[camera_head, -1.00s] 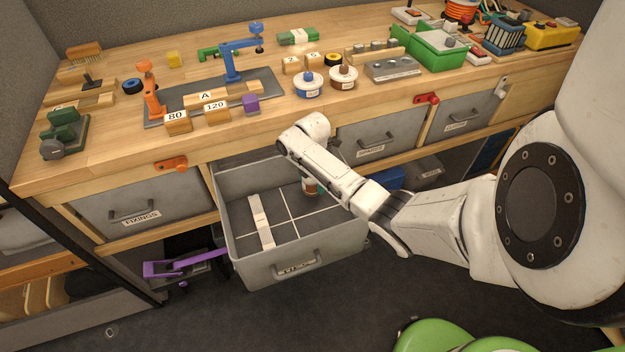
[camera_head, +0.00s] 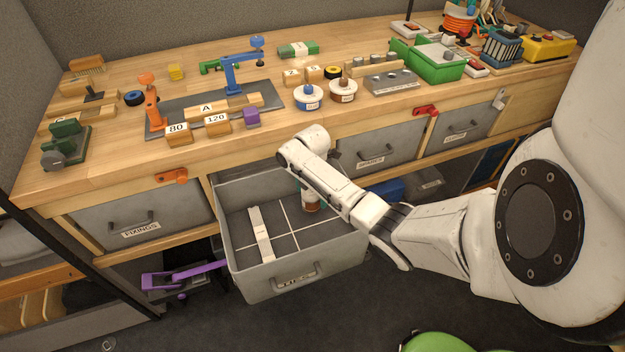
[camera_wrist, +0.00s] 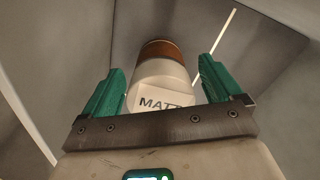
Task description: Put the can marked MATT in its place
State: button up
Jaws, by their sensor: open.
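The can marked MATT (camera_wrist: 160,82) has a white body, a printed label and a brown band at its far end. It is in the open drawer (camera_head: 232,262), in the back right part, where its lower part (camera_head: 310,204) shows beside my arm in the head view. My gripper (camera_wrist: 161,68) is open, with one green finger on each side of the can. Narrow gaps seem to show between can and fingers; contact is unclear. In the head view my arm hides most of the gripper and the can's upper part.
Thin white lines divide the drawer floor, and a pale strip (camera_head: 261,234) lies on its left side. The drawer walls stand close around my gripper. Above is the workbench (camera_head: 110,175) with blocks, reels and a green box (camera_head: 430,62). A purple clamp (camera_head: 185,275) is below left.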

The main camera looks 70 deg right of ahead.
notch_tip(320, 180, up, 12)
jog(key=shift+r, duration=0.25)
